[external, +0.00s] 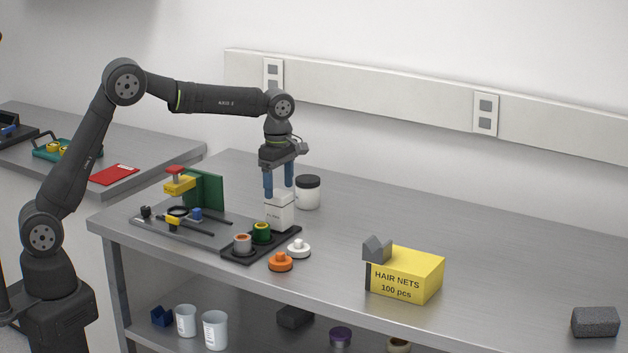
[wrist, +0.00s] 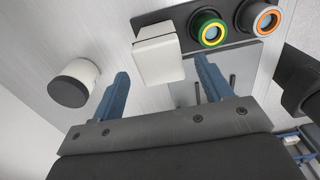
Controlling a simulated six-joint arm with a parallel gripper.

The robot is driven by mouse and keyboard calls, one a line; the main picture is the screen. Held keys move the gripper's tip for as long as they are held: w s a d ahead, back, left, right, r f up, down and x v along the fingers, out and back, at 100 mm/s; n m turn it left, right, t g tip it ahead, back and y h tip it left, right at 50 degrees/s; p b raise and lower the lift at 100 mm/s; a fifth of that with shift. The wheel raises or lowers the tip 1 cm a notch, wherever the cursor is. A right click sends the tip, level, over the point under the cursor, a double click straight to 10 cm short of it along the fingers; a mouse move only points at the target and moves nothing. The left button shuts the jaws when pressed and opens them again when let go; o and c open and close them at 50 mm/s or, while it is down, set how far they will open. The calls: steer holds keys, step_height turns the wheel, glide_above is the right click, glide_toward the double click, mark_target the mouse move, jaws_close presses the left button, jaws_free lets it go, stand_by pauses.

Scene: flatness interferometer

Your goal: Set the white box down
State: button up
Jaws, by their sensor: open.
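The white box (external: 279,214) stands upright at the back end of the dark tray (external: 238,254), beside the green-rimmed container (external: 262,232). In the wrist view the white box (wrist: 160,62) lies between the lines of my two blue fingers, with the tray's end (wrist: 146,19) showing beside it. My gripper (external: 279,190) points down over the box and is open, its fingertips about level with the box's top. In the wrist view my gripper (wrist: 163,74) shows a gap on each side of the box. The box's underside is hidden.
A white jar with a black lid (external: 308,192) stands close behind the box. A second container (external: 242,243) sits in the tray. Orange (external: 280,262) and white (external: 299,248) lids lie in front. A fixture plate (external: 180,222) is left; a yellow box (external: 405,275) is right.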

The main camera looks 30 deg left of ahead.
mark_target(279, 193)
steer(key=shift+r, duration=2.25)
step_height(279, 193, down, 13)
step_height(279, 193, up, 2)
steer(key=shift+r, duration=0.6)
step_height(279, 193, down, 3)
steer(key=shift+r, duration=0.15)
step_height(279, 193, up, 12)
steer(key=shift+r, duration=0.1)
steer(key=shift+f, duration=0.55)
